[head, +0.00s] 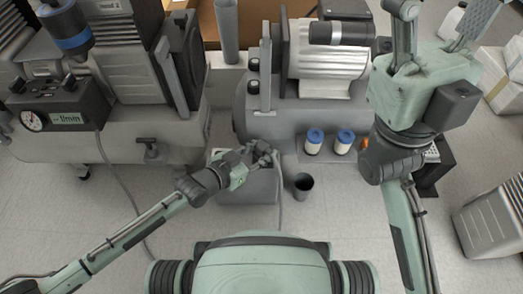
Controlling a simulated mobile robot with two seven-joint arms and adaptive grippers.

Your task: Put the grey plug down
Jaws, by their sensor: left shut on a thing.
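My left gripper (260,153) reaches in from the left, over the back part of a grey open box on the floor. It is shut on a small grey thing, which I take to be the grey plug (264,146). The fingers partly hide it, and it is too small to make out its shape. A grey hose (281,200) hangs just right of the gripper; whether it joins the plug I cannot tell.
The grey box (248,191) stands below the left gripper, with a dark cup (302,186) to its right. Behind are a compressor tank (262,118) with blue-topped filters (314,141) and, left, another compressor with a gauge (32,121). Floor is clear at front left.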

